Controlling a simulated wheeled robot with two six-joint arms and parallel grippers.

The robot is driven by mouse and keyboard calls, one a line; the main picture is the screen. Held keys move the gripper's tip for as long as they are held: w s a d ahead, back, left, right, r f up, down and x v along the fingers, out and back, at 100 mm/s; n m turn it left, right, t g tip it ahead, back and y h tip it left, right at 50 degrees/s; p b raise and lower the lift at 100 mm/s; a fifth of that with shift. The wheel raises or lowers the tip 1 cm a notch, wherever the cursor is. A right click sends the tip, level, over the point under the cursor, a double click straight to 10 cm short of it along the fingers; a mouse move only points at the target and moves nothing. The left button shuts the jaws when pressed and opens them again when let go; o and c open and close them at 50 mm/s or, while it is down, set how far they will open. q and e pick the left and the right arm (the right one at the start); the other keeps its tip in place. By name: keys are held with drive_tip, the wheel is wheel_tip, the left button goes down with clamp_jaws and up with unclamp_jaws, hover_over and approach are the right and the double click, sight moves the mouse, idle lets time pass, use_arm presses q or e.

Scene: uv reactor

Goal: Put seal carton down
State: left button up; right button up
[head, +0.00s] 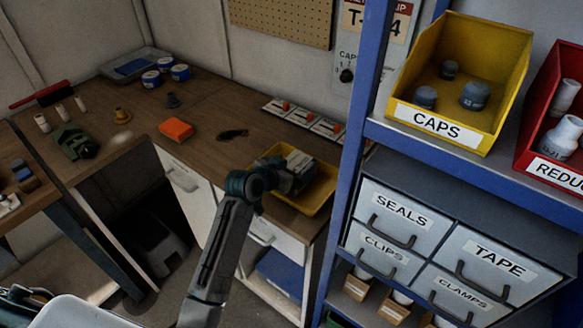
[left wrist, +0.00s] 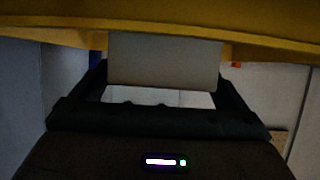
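My left gripper (head: 296,176) is over the yellow tray (head: 322,197) at the right end of the wooden bench. In the left wrist view a plain grey-beige box, which I take as the seal carton (left wrist: 165,62), sits between the two dark fingers (left wrist: 165,88). The fingers meet both its sides, so the gripper is shut on it. The yellow tray's edge (left wrist: 270,42) crosses the top of that view, close beyond the carton. In the head view the gripper largely hides the carton, and I cannot tell whether it touches the tray floor. My right gripper is not in view.
A blue shelf post (head: 358,150) stands just right of the tray. The shelf holds a yellow CAPS bin (head: 440,122), a red bin (head: 553,170) and labelled drawers (head: 398,217).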

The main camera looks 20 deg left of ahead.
use_arm(q)
drive_tip(key=shift+r, duration=0.1)
drive_tip(key=shift+s+a+r, duration=0.2)
drive_tip(key=shift+s, duration=0.25)
drive_tip(key=b+v, duration=0.2)
drive_tip(key=v, duration=0.9)
